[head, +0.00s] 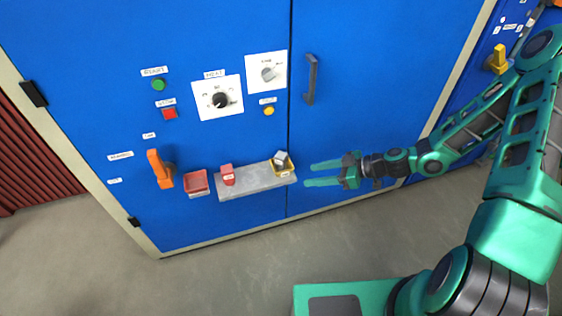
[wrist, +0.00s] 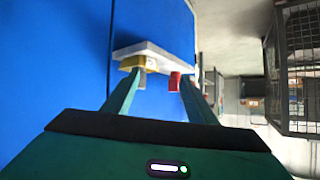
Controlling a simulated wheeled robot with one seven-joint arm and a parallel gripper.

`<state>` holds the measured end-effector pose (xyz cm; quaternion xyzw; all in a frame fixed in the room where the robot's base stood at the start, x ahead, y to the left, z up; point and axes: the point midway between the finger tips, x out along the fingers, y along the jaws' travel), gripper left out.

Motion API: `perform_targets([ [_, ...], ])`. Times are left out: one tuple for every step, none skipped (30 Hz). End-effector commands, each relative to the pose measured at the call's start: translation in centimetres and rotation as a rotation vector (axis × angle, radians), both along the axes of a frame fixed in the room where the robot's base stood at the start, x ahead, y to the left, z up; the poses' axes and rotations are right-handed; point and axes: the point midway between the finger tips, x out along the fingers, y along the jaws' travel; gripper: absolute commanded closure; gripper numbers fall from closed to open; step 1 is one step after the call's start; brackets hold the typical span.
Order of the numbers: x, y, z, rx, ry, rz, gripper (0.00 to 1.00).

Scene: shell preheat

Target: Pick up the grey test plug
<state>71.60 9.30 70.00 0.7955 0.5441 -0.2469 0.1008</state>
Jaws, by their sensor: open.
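A grey block-like piece, which looks like the grey test plug (head: 281,158), sits tilted in a yellow holder (head: 288,173) at the right end of a grey shelf (head: 245,183) on the blue cabinet front. My gripper (head: 309,174) is open and empty, just right of the yellow holder, with its fingers pointing left toward it. In the wrist view, the yellow holder (wrist: 132,63) shows beyond one fingertip of my gripper (wrist: 161,78), and the plug (wrist: 142,80) is partly hidden by that finger.
A red block (head: 228,175) stands on the shelf's left part. A red tray (head: 197,183) and an orange handle (head: 160,169) are further left. Knobs and buttons are above. A dark door handle (head: 310,79) sticks out above my gripper. Wire mesh (wrist: 298,70) stands right in the wrist view.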

Motion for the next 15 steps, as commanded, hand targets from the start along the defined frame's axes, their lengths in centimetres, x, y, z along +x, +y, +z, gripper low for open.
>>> perform_targets([
  [0.7, 0.7, -0.1, 0.040, -0.032, -0.018, 0.48],
  [1.1, 1.0, 0.0, 0.058, -0.054, -0.028, 0.48],
  [1.7, 1.5, 0.1, 0.081, -0.082, -0.043, 0.48],
  [2.0, 1.7, 0.2, 0.095, -0.099, -0.053, 0.48],
  [2.4, 1.9, 0.3, 0.108, -0.117, -0.063, 0.48],
  [2.9, 2.1, 0.4, 0.124, -0.138, -0.077, 0.48],
  [3.1, 2.2, 0.5, 0.132, -0.150, -0.085, 0.48],
  [3.4, 2.3, 0.5, 0.139, -0.161, -0.093, 0.48],
  [3.7, 2.5, 0.7, 0.148, -0.174, -0.101, 0.48],
  [3.8, 2.5, 0.7, 0.153, -0.182, -0.106, 0.48],
  [4.0, 2.5, 0.8, 0.156, -0.188, -0.111, 0.48],
  [4.1, 2.6, 0.8, 0.159, -0.194, -0.115, 0.48],
  [4.2, 2.7, 0.8, 0.159, -0.197, -0.117, 0.48],
  [4.3, 2.8, 0.7, 0.161, -0.198, -0.118, 0.48],
  [4.4, 3.0, 0.7, 0.161, -0.199, -0.118, 0.48],
])
